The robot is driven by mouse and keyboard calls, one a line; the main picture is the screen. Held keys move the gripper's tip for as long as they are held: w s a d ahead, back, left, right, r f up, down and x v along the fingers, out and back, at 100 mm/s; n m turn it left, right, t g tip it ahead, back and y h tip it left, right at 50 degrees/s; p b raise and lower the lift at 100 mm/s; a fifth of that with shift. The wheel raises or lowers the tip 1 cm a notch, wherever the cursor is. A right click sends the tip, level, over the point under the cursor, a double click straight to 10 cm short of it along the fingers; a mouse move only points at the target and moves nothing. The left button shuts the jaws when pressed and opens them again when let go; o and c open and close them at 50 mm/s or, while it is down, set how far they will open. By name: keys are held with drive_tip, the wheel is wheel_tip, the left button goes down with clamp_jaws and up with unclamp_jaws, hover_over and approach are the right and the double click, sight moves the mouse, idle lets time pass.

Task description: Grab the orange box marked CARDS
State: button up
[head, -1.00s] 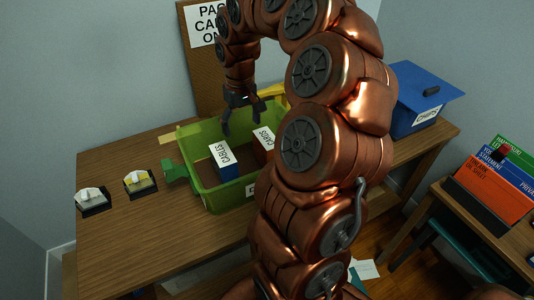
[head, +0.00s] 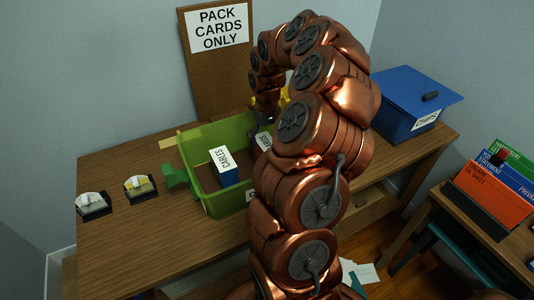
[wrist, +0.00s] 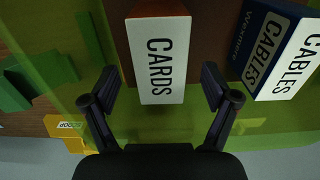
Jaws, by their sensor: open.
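The CARDS box shows its white top label (wrist: 160,60) in the wrist view, with a strip of dark orange side above it. In the head view the CARDS box (head: 264,142) is partly hidden by my arm, inside the green bin (head: 203,177). My gripper (wrist: 161,82) is open, with one finger on each side of the CARDS box in the wrist view. I cannot tell whether the fingers touch it or how far down they reach. The blue CABLES box (head: 223,163) stands in the same bin; it is at the right in the wrist view (wrist: 272,50).
The bin stands on a wooden desk (head: 120,235). A blue CHIPS box (head: 405,105) is at the right. Two small dial devices (head: 93,205) sit at the left. A board reading PACK CARDS ONLY (head: 217,30) leans behind.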

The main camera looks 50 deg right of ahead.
wheel_tip(320, 180, down, 2)
drive_tip(key=shift+f, duration=0.1)
drive_tip(key=shift+c, duration=0.2)
clamp_jaws()
idle(0.6)
